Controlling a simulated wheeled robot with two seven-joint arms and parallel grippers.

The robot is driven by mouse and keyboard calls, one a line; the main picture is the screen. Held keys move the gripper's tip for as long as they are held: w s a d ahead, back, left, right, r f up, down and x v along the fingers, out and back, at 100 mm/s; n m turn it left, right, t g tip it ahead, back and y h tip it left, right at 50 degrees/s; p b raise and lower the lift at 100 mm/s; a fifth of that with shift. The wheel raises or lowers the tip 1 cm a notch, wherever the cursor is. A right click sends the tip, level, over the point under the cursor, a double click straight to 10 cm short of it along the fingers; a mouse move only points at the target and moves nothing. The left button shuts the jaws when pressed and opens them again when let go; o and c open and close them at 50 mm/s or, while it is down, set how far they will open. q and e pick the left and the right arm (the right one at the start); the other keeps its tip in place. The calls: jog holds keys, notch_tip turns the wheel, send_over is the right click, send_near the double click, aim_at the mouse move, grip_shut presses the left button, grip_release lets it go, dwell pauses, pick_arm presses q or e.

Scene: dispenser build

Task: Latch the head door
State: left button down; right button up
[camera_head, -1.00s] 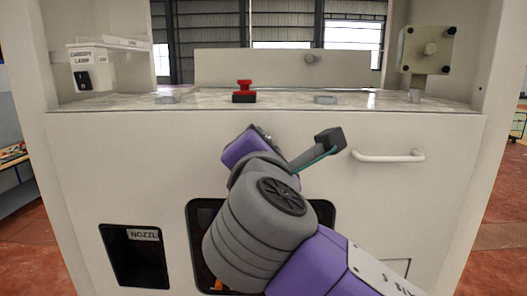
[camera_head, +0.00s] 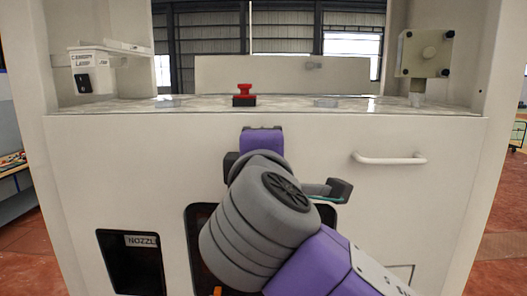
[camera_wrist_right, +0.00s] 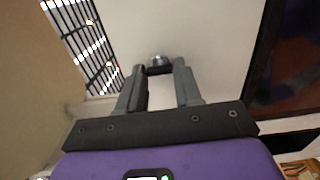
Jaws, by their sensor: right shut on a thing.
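A low pale panel (camera_head: 225,74) stands at the back of the counter with a small grey latch-like piece (camera_head: 315,66) near its upper right. I cannot tell for certain whether this panel is the head door. My right arm covers the middle of the cabinet front, and its hand hides its own fingertips in the head view. In the right wrist view my right gripper (camera_wrist_right: 160,71) points at a pale surface. Its fingertips are shut on a small dark piece, with a silver round knob (camera_wrist_right: 160,60) just beyond. My left gripper is out of view.
A red button (camera_head: 244,94) stands on the counter (camera_head: 200,103). A bar handle (camera_head: 390,159) sticks out of the cabinet front at the right. A nozzle bay (camera_head: 134,262) is at lower left. A boxy unit (camera_head: 412,55) stands at back right, a labelled box (camera_head: 92,74) at back left.

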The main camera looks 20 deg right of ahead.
dwell(0.3)
jog(key=o, duration=1)
jog(key=shift+o, duration=0.2)
jog(key=v, duration=0.7)
jog(key=shift+s+b, duration=0.3)
jog(key=shift+b, duration=0.05)
